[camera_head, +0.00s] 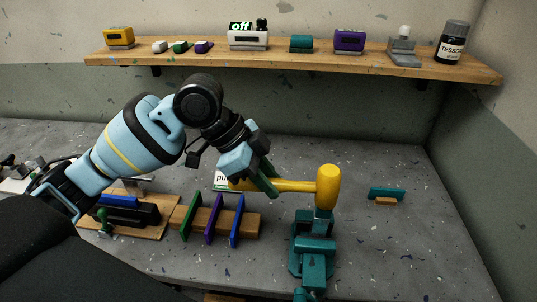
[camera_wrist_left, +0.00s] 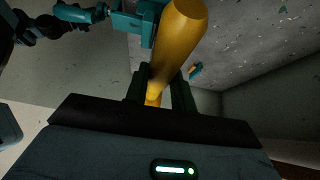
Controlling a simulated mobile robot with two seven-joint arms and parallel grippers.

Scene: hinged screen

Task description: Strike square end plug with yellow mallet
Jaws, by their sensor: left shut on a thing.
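My left gripper (camera_head: 264,182) is shut on the handle of the yellow mallet (camera_head: 328,187). The handle lies nearly level, and the mallet head is at its right end. In the left wrist view the mallet (camera_wrist_left: 178,40) runs up from between the dark fingers (camera_wrist_left: 162,90). A teal vise-like fixture (camera_head: 314,247) stands on the table under the head. A teal upright piece (camera_head: 322,214) shows just below the head; I cannot tell whether they touch. I cannot make out the square end plug for certain; the head may hide it. My right gripper is not in view.
A wooden rack (camera_head: 259,222) with green, purple and blue upright plates stands left of the fixture. A small teal and orange piece (camera_head: 386,195) lies to the right. A wooden shelf (camera_head: 200,58) with small devices runs along the back wall. The right tabletop is mostly clear.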

